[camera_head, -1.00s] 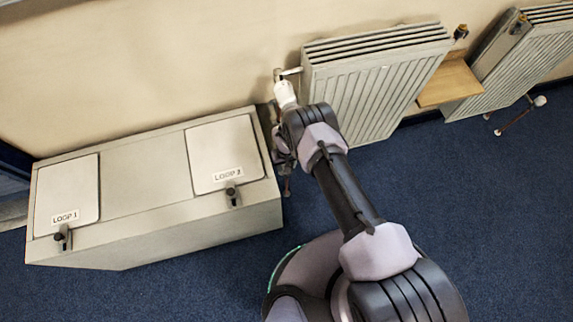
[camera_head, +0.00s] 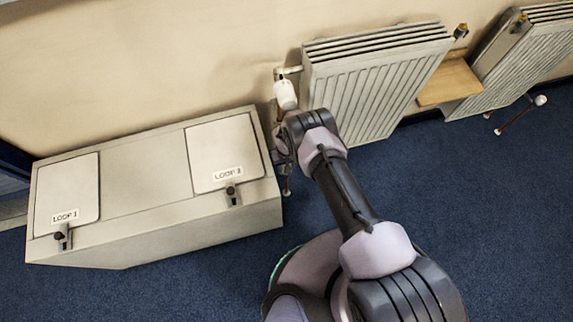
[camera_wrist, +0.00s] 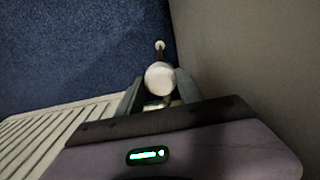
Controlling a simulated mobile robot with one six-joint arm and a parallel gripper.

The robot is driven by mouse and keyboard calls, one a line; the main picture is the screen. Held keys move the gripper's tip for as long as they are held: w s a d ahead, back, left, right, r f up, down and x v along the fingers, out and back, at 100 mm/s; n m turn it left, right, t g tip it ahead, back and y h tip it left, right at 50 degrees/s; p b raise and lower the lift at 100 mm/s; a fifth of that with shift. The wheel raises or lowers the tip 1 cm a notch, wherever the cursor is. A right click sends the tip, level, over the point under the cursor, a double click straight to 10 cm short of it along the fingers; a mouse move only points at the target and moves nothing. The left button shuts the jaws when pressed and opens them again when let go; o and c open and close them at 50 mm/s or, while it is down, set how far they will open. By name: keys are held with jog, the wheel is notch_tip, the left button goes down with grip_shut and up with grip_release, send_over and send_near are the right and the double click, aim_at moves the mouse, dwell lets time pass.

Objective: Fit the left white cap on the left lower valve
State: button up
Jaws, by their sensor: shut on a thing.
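In the wrist view, my gripper (camera_wrist: 160,88) is shut on a round white cap (camera_wrist: 160,77), held between its two grey fingers. In the head view, a white cylindrical cap (camera_head: 285,95) shows beside the left edge of the left radiator, just above my wrist. I cannot tell for sure that it is the held one. The left lower valve is not clearly visible; cap and gripper cover that spot in the wrist view.
The left radiator (camera_head: 380,85) stands close on the right of my gripper. A long grey cabinet (camera_head: 145,190) with two lids stands on the left. A wooden shelf (camera_head: 448,84) sits between the radiators. Blue carpet (camera_head: 510,220) is free at the right.

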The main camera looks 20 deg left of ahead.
jog(key=shift+f, duration=0.25)
jog(key=o, duration=1.4)
notch_tip(320, 180, up, 4)
jog(key=p, duration=0.3)
jog(key=s+d+r+p, duration=0.1)
jog(key=s+d+p, duration=0.6)
jog(key=s, duration=0.6)
jog(key=shift+s+d, duration=0.3)
jog(key=shift+d, duration=0.35)
